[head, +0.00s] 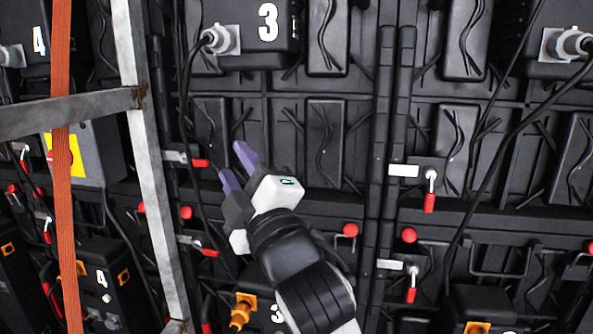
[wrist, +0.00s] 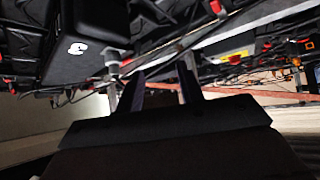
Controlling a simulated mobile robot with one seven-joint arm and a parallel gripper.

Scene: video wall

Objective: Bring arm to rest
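My gripper (head: 234,168) is in the middle of the head view, raised in front of the black video wall panels (head: 280,130). Its two purple fingers point up and to the left, with a gap between them. In the wrist view my gripper (wrist: 160,85) shows two dark fingers standing apart with nothing held between them. A grey connector (wrist: 113,55) and a panel box marked 3 (wrist: 80,50) appear beyond the fingers in the wrist view. I cannot tell how far the fingertips are from the wall.
A grey metal truss (head: 150,170) and an orange strap (head: 62,180) stand at the left. Cables, such as the black one (head: 500,150), hang across the panels. Red-handled latches (head: 430,200) stick out. A grey box with a yellow plate (head: 85,155) is behind the truss.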

